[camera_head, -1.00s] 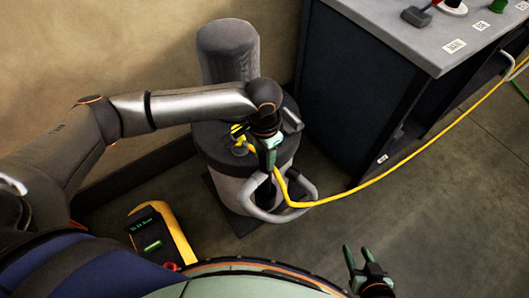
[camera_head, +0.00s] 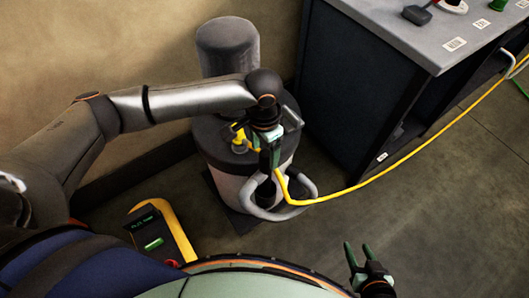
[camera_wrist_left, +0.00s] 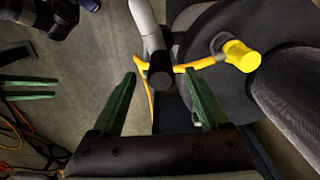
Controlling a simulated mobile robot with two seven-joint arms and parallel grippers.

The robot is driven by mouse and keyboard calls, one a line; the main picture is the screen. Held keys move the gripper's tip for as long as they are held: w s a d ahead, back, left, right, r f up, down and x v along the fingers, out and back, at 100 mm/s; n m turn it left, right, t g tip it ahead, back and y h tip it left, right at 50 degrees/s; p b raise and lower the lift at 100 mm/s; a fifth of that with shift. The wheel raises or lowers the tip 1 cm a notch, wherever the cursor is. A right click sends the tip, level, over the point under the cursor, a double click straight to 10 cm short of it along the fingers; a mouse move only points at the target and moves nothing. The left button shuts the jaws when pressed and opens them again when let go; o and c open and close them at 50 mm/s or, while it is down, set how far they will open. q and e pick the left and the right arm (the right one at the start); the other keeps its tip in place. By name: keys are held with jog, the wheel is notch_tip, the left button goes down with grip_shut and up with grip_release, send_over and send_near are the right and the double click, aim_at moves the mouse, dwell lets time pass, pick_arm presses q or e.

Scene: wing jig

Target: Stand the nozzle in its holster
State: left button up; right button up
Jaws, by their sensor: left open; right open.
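The dark nozzle (camera_head: 265,192) stands roughly upright at the front of the grey canister, inside the grey looped tube (camera_head: 305,190) that seems to be its holster. How deep it sits is hidden. In the left wrist view the nozzle's black round end (camera_wrist_left: 160,79) shows between my fingers, with gaps to both. My left gripper (camera_head: 270,158) is open above it, pointing down; its fingers also show in the left wrist view (camera_wrist_left: 163,95). The yellow hose (camera_head: 370,182) leads away to the right. My right gripper (camera_head: 362,258) is open and empty at the lower right.
The canister (camera_head: 228,185) has a dark lid and a yellow fitting (camera_wrist_left: 240,55). A grey-topped bench (camera_head: 440,40) stands at the right. A yellow and black box (camera_head: 160,230) with a green display lies on the floor.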

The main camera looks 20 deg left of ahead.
pick_arm(q)
notch_tip(320, 180, up, 10)
jog(key=p, duration=0.1)
jog(key=shift+r, duration=0.25)
dwell(0.4)
jog(key=s+d+f+t+h, duration=0.2)
jog(key=s+d+f+h, duration=0.2)
jog(key=s+d+f, duration=0.25)
jog(key=s+a+f+n+t+y, duration=0.1)
jog(key=s+a+f+n+y, duration=0.15)
jog(key=s+a, duration=0.35)
jog(key=s+a+f+n+t+y, duration=0.1)
jog(key=s+a+f+n, duration=0.3)
jog(key=a, duration=0.5)
jog(key=w+d+f+m+t+h+p, duration=0.1)
jog(key=w+d+f+t+h+p, duration=0.1)
jog(key=w+d+f+t+p, duration=0.1)
jog(key=shift+w+d+f+t+p, duration=0.15)
jog(key=shift+d+f+t+p, duration=0.4)
jog(key=shift+f+t, duration=0.8)
jog(key=shift+f+m, duration=0.25)
